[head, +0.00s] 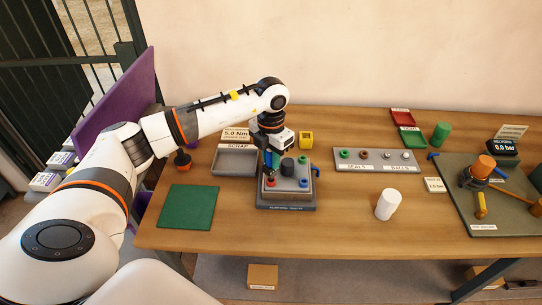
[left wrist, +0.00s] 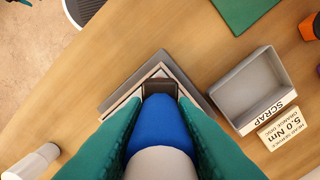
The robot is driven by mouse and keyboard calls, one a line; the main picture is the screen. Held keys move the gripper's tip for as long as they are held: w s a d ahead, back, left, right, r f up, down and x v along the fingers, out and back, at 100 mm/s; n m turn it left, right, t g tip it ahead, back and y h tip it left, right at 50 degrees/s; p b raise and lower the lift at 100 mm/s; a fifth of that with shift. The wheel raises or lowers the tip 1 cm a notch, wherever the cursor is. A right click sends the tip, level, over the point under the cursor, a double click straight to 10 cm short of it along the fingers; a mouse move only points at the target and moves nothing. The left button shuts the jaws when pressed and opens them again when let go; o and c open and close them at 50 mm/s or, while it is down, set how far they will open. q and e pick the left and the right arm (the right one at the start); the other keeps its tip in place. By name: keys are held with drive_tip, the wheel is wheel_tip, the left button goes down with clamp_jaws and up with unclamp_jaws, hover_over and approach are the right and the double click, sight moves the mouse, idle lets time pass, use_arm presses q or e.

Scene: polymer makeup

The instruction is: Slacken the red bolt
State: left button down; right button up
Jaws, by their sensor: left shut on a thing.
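The red bolt (head: 270,183) sits at the front left of a grey fixture block (head: 288,206) on the table. My left gripper (head: 271,163) points down over the left part of the block, just above the red bolt. It is shut on a blue tool (left wrist: 160,128) with a pale end, held between the teal fingers in the left wrist view. I cannot tell whether the tool's lower end touches the bolt. A blue bolt (head: 303,183) and a dark cylinder (head: 287,167) are on the same block. My right gripper is not in view.
A grey scrap tray (head: 233,173) stands left of the block, with a green mat (head: 187,207) in front. To the right are a seals and balls tray (head: 376,168), a white cylinder (head: 387,205) and a dark board (head: 470,222) with a valve assembly.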

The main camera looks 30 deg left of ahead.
use_arm(q)
drive_tip(key=shift+n, duration=0.5)
drive_tip(key=c, duration=1.1)
unclamp_jaws()
